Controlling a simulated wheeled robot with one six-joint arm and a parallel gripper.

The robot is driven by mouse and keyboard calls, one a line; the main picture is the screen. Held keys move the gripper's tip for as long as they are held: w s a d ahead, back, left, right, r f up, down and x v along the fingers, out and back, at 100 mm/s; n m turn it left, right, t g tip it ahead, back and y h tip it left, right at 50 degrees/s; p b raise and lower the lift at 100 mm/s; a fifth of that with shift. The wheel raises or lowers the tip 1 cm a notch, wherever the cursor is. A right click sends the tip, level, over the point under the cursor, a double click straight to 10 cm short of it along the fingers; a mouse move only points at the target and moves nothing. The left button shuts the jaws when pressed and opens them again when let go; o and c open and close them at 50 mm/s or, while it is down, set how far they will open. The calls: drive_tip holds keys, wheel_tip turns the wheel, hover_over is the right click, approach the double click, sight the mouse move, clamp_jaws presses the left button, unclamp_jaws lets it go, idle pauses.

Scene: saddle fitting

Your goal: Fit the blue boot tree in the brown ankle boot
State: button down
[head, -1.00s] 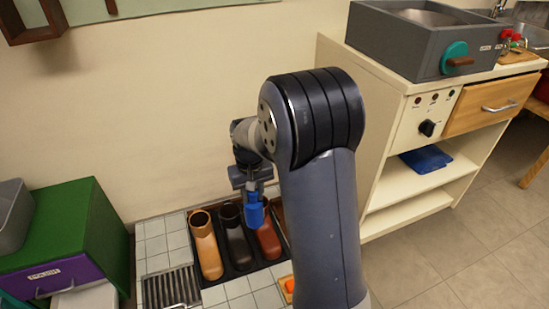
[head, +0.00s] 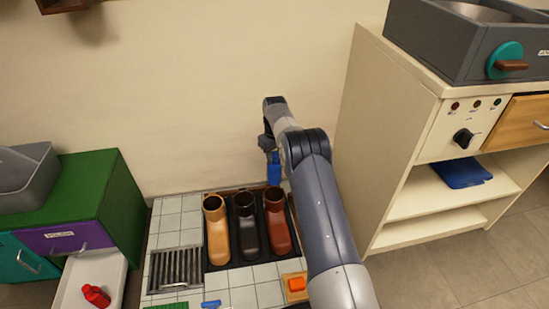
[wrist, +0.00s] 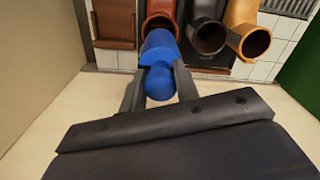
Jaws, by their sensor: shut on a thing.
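The blue boot tree (head: 273,172) is held upright in my gripper (wrist: 158,84); the wrist view shows the fingers shut on either side of the tree (wrist: 158,52). The reddish-brown boot (head: 278,226) stands at the right of a row of boots, its opening facing up. In the head view the tree is just above and behind this boot's opening. In the wrist view the tree's far end overlaps the near edge of the boot (wrist: 161,14). I cannot tell whether they touch. My arm hides part of the gripper in the head view.
A dark boot (head: 248,228) and a tan boot (head: 217,236) stand beside it in a black tray. A metal grate (head: 176,268) and an orange button (head: 297,284) are near. The wall is close behind; a cream cabinet (head: 400,140) stands right, a green cabinet (head: 115,185) left.

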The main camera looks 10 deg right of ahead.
sight(274, 165)
drive_tip(key=shift+w+f, duration=0.3)
drive_tip(key=shift+f, duration=0.2)
drive_tip(key=shift+f+b, duration=4.3)
drive_tip(key=shift+f, duration=2.35)
drive_tip(key=c, duration=1)
unclamp_jaws()
drive_tip(key=shift+r, duration=0.1)
drive_tip(key=shift+r+p, duration=2.5)
drive_tip(key=shift+r, duration=1.95)
drive_tip(key=shift+f, duration=0.15)
drive_tip(key=shift+f+b, duration=2.4)
drive_tip(key=shift+f, duration=1.8)
